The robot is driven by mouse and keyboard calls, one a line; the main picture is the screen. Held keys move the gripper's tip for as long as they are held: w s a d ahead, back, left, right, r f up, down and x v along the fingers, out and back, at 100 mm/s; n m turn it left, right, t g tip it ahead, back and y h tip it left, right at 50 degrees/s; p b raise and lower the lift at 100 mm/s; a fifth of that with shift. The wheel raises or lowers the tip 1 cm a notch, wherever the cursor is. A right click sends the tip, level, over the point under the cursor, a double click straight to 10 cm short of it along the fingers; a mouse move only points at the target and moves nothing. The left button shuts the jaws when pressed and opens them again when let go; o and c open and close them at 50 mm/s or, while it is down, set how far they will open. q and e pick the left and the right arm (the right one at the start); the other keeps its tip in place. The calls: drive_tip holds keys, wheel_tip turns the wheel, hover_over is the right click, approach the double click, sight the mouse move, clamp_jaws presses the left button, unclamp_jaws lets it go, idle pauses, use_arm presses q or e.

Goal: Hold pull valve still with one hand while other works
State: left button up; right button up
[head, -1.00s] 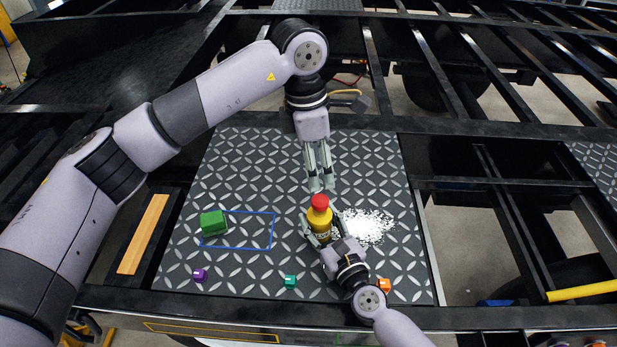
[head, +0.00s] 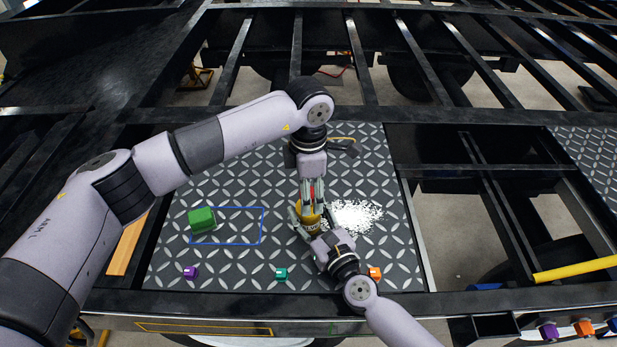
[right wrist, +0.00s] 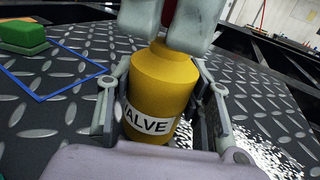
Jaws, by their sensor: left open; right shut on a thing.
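The pull valve (head: 309,214) has a yellow body and a red top (head: 313,189). It stands upright on the diamond-plate deck. My right gripper (head: 306,222) is shut on the body, with a finger on each side. In the right wrist view the yellow body (right wrist: 160,85) shows a white label reading "VALVE". My left gripper (head: 313,200) is open above the valve, its fingers on either side of the red top. Its fingertips (right wrist: 168,30) show at the upper edge of the right wrist view and hide most of the red top; contact is unclear.
A green block (head: 201,219) sits at the corner of a blue outlined rectangle (head: 262,225). White flakes (head: 357,216) lie right of the valve. Purple (head: 190,272), teal (head: 281,274) and orange (head: 375,273) pieces lie along the near edge. Open frame gaps lie right of the deck.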

use_arm(q)
drive_tip(key=shift+f, duration=0.3)
drive_tip(key=shift+c, duration=0.5)
drive_tip(key=c, duration=1.1)
drive_tip(key=shift+r, duration=0.95)
drive_tip(key=o, duration=1.2)
drive_tip(key=shift+c, duration=0.2)
